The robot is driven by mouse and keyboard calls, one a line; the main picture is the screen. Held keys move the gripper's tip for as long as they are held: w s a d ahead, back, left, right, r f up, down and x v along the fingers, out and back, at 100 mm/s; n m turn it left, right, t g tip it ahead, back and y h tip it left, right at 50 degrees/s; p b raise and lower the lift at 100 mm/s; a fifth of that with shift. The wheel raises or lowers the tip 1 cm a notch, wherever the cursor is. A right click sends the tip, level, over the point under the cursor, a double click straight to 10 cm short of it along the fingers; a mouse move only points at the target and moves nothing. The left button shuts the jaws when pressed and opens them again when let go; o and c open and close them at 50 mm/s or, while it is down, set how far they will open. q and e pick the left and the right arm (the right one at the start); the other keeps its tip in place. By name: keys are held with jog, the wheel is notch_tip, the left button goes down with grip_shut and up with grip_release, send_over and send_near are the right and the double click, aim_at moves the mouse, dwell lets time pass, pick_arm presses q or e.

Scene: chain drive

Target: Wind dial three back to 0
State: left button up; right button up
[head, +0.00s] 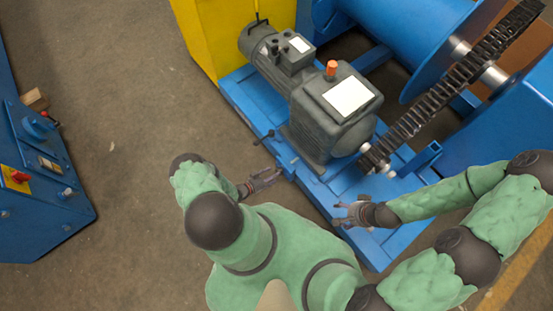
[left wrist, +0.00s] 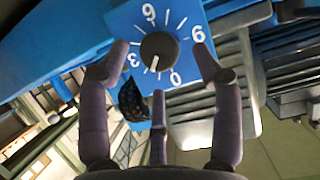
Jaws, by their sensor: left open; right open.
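A dial (left wrist: 188,18) on a square blue plate shows in the left wrist view, with white figures 0, 3, 6 and 9 and tick marks. Its round dark knob (left wrist: 160,45) has a white pointer line aimed between 0 and 3. No number naming the dial is visible. My left gripper (left wrist: 160,62) is open, its fingers spread around the knob from the camera's side, with no clear contact. In the head view my left gripper (head: 264,181) is beside the blue base's near edge; I cannot make out the dial there. My right gripper (head: 350,214) is open and empty over the blue base.
A grey motor and gearbox (head: 335,115) stand on the blue base (head: 245,95). A black chain (head: 440,95) runs up to a blue drum (head: 410,30). A blue control cabinet (head: 45,190) is at the far left. The floor between is clear.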

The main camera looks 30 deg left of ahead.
pick_arm(q)
jog(key=shift+b+x, duration=0.3)
jog(key=shift+x, duration=1.25)
jog(key=c, duration=1.1)
jog(key=shift+o, duration=0.2)
jog(key=shift+a, duration=0.1)
jog(key=shift+a+n, duration=0.15)
jog(key=shift+n, duration=0.15)
jog(key=n+h, duration=0.2)
jog(key=n, duration=0.1)
jog(key=n+h, duration=0.1)
jog(key=shift+w+a+f+n+g, duration=0.1)
jog(key=shift+w+a+n+g, duration=0.05)
jog(key=shift+a+n+g, duration=0.2)
jog(key=shift+n+h, duration=0.3)
jog(key=shift+n, duration=0.05)
